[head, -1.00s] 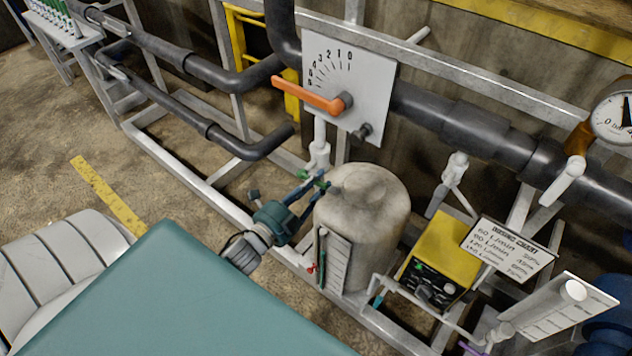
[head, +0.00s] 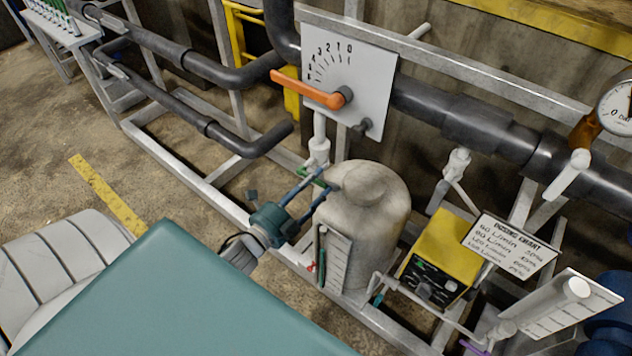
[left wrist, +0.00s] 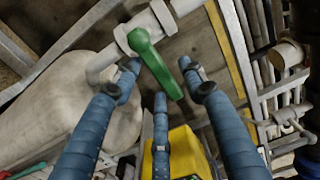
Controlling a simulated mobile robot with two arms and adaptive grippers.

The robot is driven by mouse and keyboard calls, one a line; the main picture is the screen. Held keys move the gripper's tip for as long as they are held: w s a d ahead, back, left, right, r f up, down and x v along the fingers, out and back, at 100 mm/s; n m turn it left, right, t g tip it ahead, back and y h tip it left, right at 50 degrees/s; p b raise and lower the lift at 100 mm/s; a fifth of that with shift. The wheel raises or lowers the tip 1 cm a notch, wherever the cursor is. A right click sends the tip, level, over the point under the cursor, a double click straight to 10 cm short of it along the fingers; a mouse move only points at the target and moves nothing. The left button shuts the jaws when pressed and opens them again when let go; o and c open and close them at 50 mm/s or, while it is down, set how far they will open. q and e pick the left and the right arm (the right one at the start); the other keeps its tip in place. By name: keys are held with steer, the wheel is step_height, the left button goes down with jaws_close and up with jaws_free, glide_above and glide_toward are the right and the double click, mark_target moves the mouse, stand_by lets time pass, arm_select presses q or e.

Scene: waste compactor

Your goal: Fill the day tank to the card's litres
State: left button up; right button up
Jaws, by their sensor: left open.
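The cream day tank (head: 372,235) stands in the frame in the head view, with a sight gauge and level scale (head: 336,262) on its front. A green valve handle (left wrist: 154,65) sits on a white pipe fitting above the tank in the left wrist view. My left gripper (head: 322,180) is beside the tank's upper left side. Its blue fingers are open and spread around the green handle; I cannot tell whether any finger touches it. The white dosing chart card (head: 508,247) stands right of the tank. My right gripper is not in view.
An orange lever (head: 308,91) lies across a numbered dial plate (head: 365,75) above the tank. A yellow box (head: 440,255) stands right of the tank, near a white scale board (head: 570,310). Dark pipes (head: 455,118) run behind. A pressure gauge (head: 616,108) is at the right.

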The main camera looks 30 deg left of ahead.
arm_select(q)
steer(key=s, duration=1.1)
steer(key=shift+a, duration=0.45)
steer(key=shift+f, duration=0.1)
